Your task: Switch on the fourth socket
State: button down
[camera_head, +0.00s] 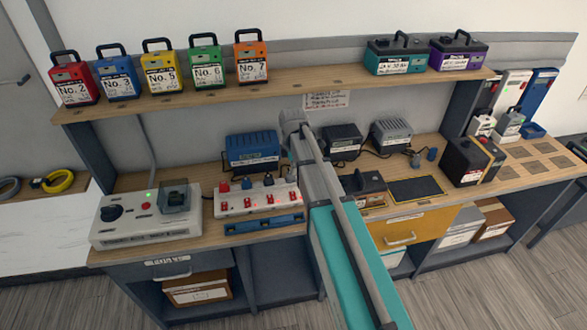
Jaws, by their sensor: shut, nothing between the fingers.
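A white power strip (232,206) lies on the bench, left of my arm, with a row of sockets and small red switches along its front. The fourth socket cannot be made out clearly near the strip's right end, where my arm passes close by. The switch positions are too small to tell. My arm reaches up across the bench from the bottom right. My gripper is not visible; the arm's upper end hides what is behind it.
A white control box (145,232) with a green light stands left of the strip. A blue tray (262,224) lies in front of it, and a blue charger (252,152) stands behind. Several numbered battery packs stand on the shelf (300,86) above. A black case (470,162) stands at right.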

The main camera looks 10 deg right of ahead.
jog(key=shift+s+r+p, duration=0.1)
jog(key=shift+r+p, duration=0.4)
jog(key=shift+r, duration=0.35)
jog(key=shift+s, duration=0.15)
jog(key=s+d+m+t, duration=0.1)
jog(key=s+m, duration=1.7)
jog(key=shift+s, duration=0.25)
dwell(0.7)
